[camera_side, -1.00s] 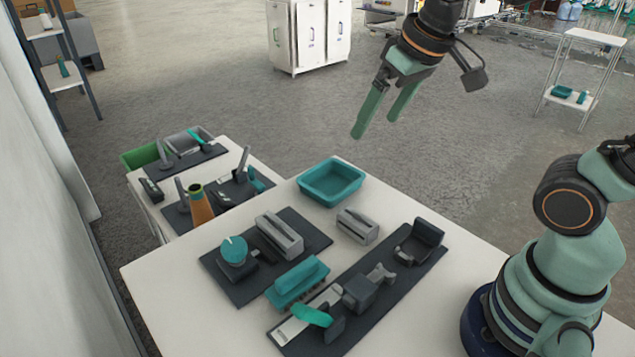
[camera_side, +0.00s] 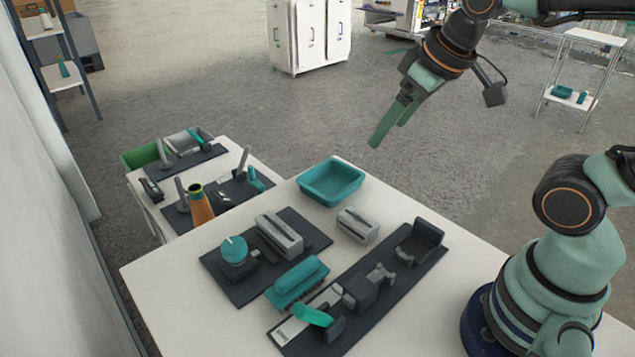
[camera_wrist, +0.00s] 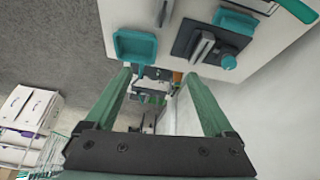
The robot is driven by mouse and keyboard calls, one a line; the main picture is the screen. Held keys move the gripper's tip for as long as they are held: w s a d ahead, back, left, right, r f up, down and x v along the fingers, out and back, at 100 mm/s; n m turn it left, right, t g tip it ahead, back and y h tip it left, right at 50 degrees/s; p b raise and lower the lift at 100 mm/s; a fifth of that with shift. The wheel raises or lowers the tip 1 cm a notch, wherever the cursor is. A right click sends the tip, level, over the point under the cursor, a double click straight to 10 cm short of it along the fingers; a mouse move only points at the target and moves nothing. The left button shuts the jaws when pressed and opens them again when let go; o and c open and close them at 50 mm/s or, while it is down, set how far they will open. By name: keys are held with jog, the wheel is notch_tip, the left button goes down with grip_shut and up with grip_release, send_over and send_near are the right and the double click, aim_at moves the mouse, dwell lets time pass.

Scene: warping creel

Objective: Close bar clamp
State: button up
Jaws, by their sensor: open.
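The bar clamp seems to be the long fixture on a dark mat (camera_side: 405,287) at the right of the white table. It has a teal lever (camera_side: 312,315) at the near end, a dark sliding block (camera_side: 362,290) in the middle and a dark upright jaw (camera_side: 422,240) at the far end, with a gap between block and jaw. My gripper (camera_side: 388,138) is in the air above and behind the table, well apart from the clamp, with nothing between its green fingers. In the wrist view its fingers (camera_wrist: 160,85) are spread, and the teal lever (camera_wrist: 298,8) shows at the top right edge.
A teal tray (camera_side: 332,182) stands at the table's far corner. A grey block (camera_side: 357,226), a teal brush-like piece (camera_side: 297,283) and a second mat with a teal knob (camera_side: 234,250) lie beside the clamp. A side table with an orange cone (camera_side: 201,208) stands left.

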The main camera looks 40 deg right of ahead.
jog(key=w+a+r+n+g, duration=0.1)
jog(key=w+a+n+g, duration=0.1)
jog(key=w+a+n, duration=0.35)
jog(key=n+g, duration=0.3)
jog(key=n, duration=1.7)
send_over(233, 245)
notch_tip(233, 245, down, 10)
notch_tip(233, 245, down, 11)
jog(key=shift+f, duration=0.1)
jog(key=c, duration=1.4)
